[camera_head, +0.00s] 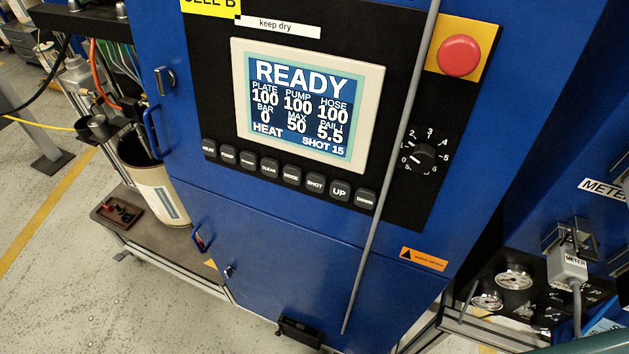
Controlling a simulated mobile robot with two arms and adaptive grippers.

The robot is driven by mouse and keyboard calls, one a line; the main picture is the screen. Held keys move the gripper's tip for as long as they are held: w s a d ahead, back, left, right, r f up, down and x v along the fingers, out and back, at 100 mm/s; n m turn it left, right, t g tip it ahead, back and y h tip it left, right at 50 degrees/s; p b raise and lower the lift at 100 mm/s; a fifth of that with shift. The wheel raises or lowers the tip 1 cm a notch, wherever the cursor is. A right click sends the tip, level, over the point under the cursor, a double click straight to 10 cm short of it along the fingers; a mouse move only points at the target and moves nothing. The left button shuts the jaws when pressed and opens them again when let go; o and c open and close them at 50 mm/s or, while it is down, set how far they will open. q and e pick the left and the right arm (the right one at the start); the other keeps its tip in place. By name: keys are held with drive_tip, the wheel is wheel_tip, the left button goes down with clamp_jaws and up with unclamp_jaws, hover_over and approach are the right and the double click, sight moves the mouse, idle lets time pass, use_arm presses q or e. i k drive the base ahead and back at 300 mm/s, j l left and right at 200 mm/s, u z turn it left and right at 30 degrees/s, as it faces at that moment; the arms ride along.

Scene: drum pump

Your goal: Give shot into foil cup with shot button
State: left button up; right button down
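The shot button (315,184) is a black key marked SHOT in the row below the screen, between MODE and UP. The screen (304,104) reads READY, with HEAT and SHOT 15 on its bottom line. It gives plate, pump and hose as 100, bar 0, max 50 and pail 5.5. I cannot make out a foil cup in this view. Neither of my grippers is in view.
A thin grey rod or cable (385,205) runs down in front of the blue cabinet (290,255), right of the screen. A red stop button (459,55) and a dial (422,153) are at right. A pail (158,190) stands left. Gauges (514,279) sit lower right.

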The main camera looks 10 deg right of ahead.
sight(316, 182)
drive_tip(key=k+j, duration=0.3)
drive_tip(key=k, duration=0.15)
drive_tip(key=k+j+u, duration=0.1)
drive_tip(key=k+j, duration=0.15)
drive_tip(key=k, duration=0.25)
drive_tip(key=k+j, duration=0.35)
drive_tip(key=k+l+u, duration=0.05)
drive_tip(key=k, duration=0.05)
